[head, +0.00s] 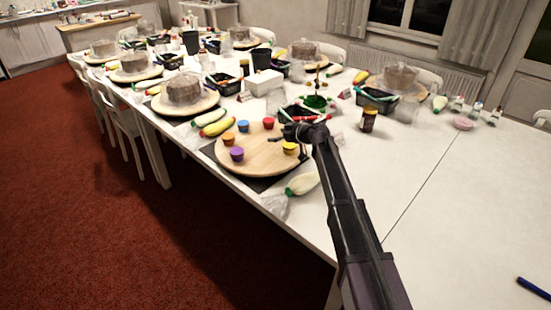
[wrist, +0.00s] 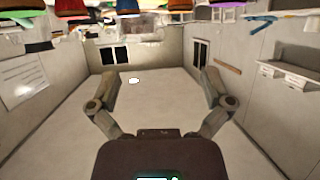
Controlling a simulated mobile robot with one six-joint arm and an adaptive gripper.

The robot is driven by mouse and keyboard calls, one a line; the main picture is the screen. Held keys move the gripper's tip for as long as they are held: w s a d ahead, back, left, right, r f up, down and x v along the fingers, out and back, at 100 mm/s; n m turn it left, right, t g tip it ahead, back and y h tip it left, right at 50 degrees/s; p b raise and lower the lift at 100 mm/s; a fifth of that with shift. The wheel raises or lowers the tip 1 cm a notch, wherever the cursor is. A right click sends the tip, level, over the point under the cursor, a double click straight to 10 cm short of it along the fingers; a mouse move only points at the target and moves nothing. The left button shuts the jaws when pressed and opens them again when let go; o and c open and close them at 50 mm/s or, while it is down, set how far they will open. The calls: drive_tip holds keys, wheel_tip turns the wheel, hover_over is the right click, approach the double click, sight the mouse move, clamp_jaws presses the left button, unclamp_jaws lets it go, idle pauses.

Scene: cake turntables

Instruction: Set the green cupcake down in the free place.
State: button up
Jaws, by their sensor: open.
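The round wooden turntable (head: 262,165) stands near the table's front edge. On it stand a purple cupcake (head: 237,154), an orange one (head: 229,139), a blue one (head: 243,126), a red one (head: 268,122) and a yellow one (head: 290,148). Bare wood shows at the front, between purple and yellow. My gripper (head: 284,133) is over the turntable's back right and hides some of it. In the wrist view my gripper (wrist: 160,88) is open, with nothing between its fingers.
Yellow-green piping bags (head: 212,122) lie left of the turntable, and a pale one (head: 302,184) lies at its front right. A dark jar (head: 369,120) and a black tray (head: 378,98) stand behind on the right. The table's right part (head: 470,185) is mostly clear.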

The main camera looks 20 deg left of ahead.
drive_tip(key=s+d+m+t+h, duration=0.2)
drive_tip(key=s+m+t+h, duration=0.1)
drive_tip(key=s, duration=0.3)
drive_tip(key=s+d+m+t+h, duration=0.2)
drive_tip(key=s+m+t+h, duration=0.1)
drive_tip(key=s+m+t, duration=0.2)
drive_tip(key=shift+s+d+m, duration=0.25)
drive_tip(key=shift+s+m, duration=0.15)
drive_tip(key=shift+s, duration=0.45)
idle(0.7)
idle(0.4)
drive_tip(key=shift+s+a, duration=0.1)
